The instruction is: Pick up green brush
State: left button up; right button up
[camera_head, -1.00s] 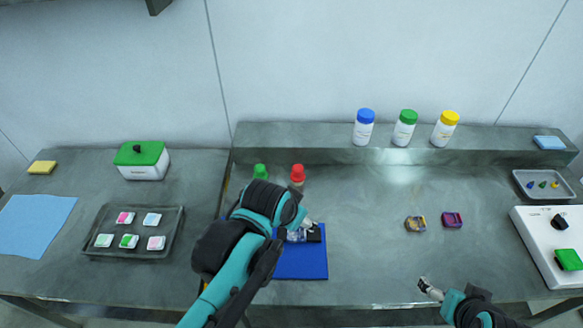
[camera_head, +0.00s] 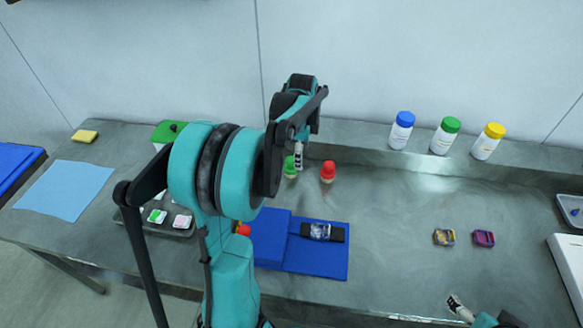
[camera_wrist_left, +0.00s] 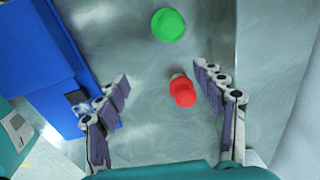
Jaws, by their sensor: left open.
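The green brush (camera_head: 290,167) stands on the table left of a red-topped one (camera_head: 328,172) in the head view, its lower part pale. In the left wrist view the green top (camera_wrist_left: 168,24) is at the upper middle, beyond the fingertips, and the red top (camera_wrist_left: 182,92) lies between the spread fingers. My left gripper (camera_wrist_left: 161,78) is open and empty. In the head view it points down close to the green brush, partly hidden by my arm (camera_head: 298,155). My right gripper (camera_head: 458,303) is at the bottom right, away from both; its jaws are too small to read.
A blue stepped block (camera_head: 315,262) bears a dark item (camera_head: 322,232). Bottles with blue, green and yellow caps (camera_head: 441,137) stand on the back ledge. Two small dishes (camera_head: 444,237) sit to the right. The table between is clear.

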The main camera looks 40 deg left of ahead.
pick_arm(q)
jog(key=m+g, duration=0.1)
jog(key=m, duration=0.1)
send_over(290, 167)
jog(key=w, duration=0.2)
jog(key=f, duration=0.4)
jog(key=shift+s+a, duration=0.25)
jog(key=shift+a, duration=0.1)
jog(key=shift+a+f, duration=0.1)
jog(key=shift+f, duration=0.2)
notch_tip(290, 167, down, 7)
jog(key=b, duration=0.3)
jog(key=shift+a+f, duration=0.1)
jog(key=shift+f, duration=0.1)
jog(key=shift+r, duration=0.1)
jog(key=c, duration=1.3)
